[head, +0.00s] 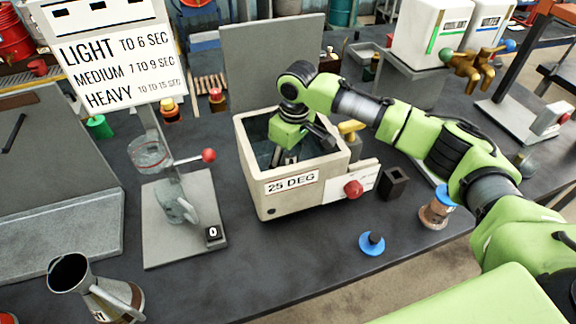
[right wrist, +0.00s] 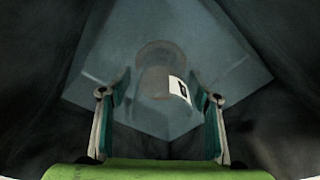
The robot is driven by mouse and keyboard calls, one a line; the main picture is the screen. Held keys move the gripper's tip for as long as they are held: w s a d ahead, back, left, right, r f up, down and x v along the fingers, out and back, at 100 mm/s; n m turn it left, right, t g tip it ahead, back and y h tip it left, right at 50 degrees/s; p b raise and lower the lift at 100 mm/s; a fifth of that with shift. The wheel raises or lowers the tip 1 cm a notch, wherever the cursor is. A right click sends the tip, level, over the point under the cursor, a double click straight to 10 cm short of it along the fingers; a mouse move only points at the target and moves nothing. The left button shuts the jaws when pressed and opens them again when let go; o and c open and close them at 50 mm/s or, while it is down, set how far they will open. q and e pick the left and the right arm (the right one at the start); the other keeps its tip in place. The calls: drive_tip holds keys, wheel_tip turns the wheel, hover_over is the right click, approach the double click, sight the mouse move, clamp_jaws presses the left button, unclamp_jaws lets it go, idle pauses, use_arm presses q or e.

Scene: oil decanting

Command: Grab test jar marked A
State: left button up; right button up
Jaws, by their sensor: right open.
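A bath box labelled 25 DEG (head: 249,190) stands on the dark counter, with its top open. My right arm reaches down into it, and the right gripper (head: 286,157) is partly hidden by its walls. In the right wrist view the right gripper (right wrist: 160,97) is open, with a finger on each side. A dim, round, see-through jar (right wrist: 155,68) shows beyond and between the fingertips. It bears a white label (right wrist: 180,90) with a dark mark too small to read. I cannot tell whether the fingers touch the jar. My left gripper is not in view.
A blue-topped jar (head: 437,208) stands at right, near a small black square holder (head: 395,182). A blue disc with a black knob (head: 372,243) lies in front. A stand with a glass cup (head: 150,153) and a metal jug (head: 110,297) are at left.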

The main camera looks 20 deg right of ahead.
drive_tip(key=c, duration=1.3)
drive_tip(key=shift+r, duration=0.15)
